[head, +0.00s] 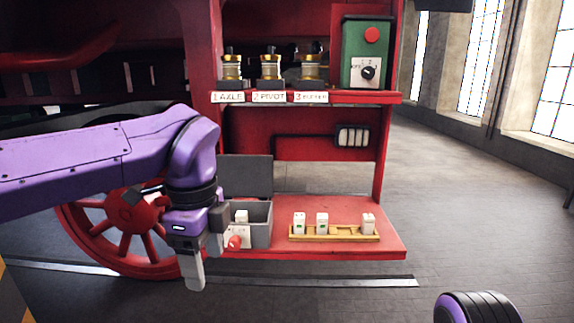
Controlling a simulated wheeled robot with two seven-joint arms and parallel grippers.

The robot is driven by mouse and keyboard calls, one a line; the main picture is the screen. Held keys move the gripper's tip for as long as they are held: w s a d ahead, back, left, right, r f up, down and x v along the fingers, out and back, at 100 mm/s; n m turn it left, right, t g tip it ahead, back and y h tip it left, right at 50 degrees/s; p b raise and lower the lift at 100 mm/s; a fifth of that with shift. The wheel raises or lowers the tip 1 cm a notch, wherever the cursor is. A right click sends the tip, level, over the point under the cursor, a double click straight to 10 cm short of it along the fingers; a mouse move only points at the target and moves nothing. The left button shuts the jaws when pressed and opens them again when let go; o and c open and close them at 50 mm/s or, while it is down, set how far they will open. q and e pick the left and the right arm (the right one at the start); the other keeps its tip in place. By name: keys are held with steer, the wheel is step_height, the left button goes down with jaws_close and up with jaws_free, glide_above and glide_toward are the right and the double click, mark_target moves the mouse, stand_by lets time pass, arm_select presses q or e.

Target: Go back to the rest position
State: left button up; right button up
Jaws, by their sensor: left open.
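My left arm (90,160) is purple and reaches in from the left. It bends down at the wrist in front of the red wheel. My left gripper (205,258) points down, open and empty, just left of and in front of a small grey box (262,230). One finger overlaps the box's left edge in the picture; I cannot tell whether they touch. My right gripper is not in view. A rounded purple and black part (477,308), probably of my right arm, shows at the bottom right.
The grey box has its lid (246,175) raised, a white block inside and a red knob (234,242). A wooden rack (335,237) holds three white blocks on the red lower shelf (385,250). Above are brass-banded pots (270,68) and a green control box (366,50). Floor right is clear.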

arm_select(q)
steer(key=w+a+f+m+t+y, duration=0.6)
steer(key=w+a+f+m, duration=0.3)
steer(key=m, duration=0.5)
step_height(320, 180, down, 21)
steer(key=a+m+t+b, duration=0.2)
steer(key=m+t, duration=0.1)
steer(key=m, duration=1.4)
steer(key=s+a+f+m+g+h+b, duration=0.2)
steer(key=s+f+m+h, duration=0.1)
steer(key=s+f+m, duration=1.05)
steer(key=s+a+f+g, duration=0.2)
steer(key=s+f, duration=0.3)
steer(key=s, duration=0.4)
steer(key=s+a+f+m+g+b, duration=0.1)
steer(key=s+a+f+g, duration=0.1)
steer(key=s+f, duration=0.4)
steer(key=s, duration=0.3)
steer(key=shift+s+f, duration=0.25)
steer(key=shift+s, duration=0.1)
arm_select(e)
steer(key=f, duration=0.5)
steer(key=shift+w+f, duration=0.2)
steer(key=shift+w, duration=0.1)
